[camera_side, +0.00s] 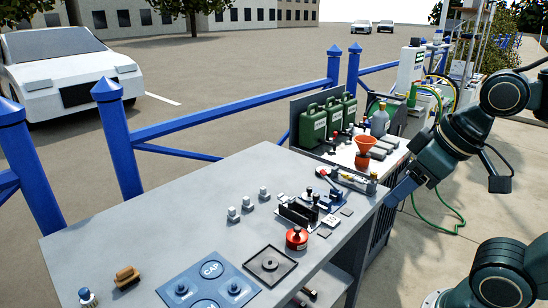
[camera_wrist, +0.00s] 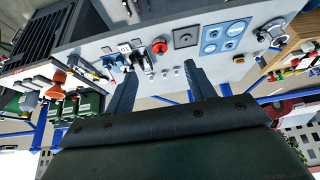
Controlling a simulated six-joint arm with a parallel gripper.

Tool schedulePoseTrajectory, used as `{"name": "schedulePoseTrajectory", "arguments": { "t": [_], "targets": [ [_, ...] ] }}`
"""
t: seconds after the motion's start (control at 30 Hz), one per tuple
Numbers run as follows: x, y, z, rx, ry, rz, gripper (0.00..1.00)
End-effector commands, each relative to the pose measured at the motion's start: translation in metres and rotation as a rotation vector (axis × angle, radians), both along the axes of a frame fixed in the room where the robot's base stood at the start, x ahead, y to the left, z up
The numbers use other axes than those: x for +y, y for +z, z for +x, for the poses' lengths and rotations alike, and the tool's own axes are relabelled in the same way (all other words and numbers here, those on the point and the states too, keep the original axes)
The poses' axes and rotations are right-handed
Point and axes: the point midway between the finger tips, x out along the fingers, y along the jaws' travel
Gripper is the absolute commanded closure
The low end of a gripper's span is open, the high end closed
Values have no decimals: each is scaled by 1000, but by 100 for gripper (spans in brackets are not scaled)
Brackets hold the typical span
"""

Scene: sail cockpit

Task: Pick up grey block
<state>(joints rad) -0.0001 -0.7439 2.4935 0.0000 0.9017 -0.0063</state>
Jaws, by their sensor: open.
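Small flat grey blocks lie on the grey table near its right end. One grey block (camera_side: 324,233) is beside a white marked tile (camera_side: 331,220), and another grey block (camera_side: 346,211) lies a little farther right. I cannot tell which one is the task's block. In the wrist view a small grey piece (camera_wrist: 107,50) lies beside the white tile (camera_wrist: 125,48). My gripper (camera_wrist: 160,70) is open with nothing between its fingers. In the side view my gripper (camera_side: 396,196) is at the table's right edge, apart from the blocks, and its fingers are partly unclear.
A dark slotted holder (camera_side: 297,213), a red round part (camera_side: 297,238), a black square tray (camera_side: 270,265) and a blue CAP panel (camera_side: 205,283) stand close by. Several pale knobs (camera_side: 248,203) line the table. Green canisters (camera_side: 312,125) and an orange funnel (camera_side: 365,143) are behind.

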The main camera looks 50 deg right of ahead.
Motion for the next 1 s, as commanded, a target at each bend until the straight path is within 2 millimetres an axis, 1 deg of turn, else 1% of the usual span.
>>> {"name": "schedulePoseTrajectory", "arguments": {
  "t": [0.17,0.27,0.37,0.5,0.7,0.83,1.0],
  "targets": [
    [0,9,12,15,37,-19,45],
    [1,17,25,32,77,-38,45],
    [1,26,42,51,132,-63,45],
    [3,39,71,81,219,-102,45],
    [4,52,115,125,347,-152,45],
    [6,56,144,151,432,-183,45],
    [8,56,183,186,543,-219,45]
  ]
}}
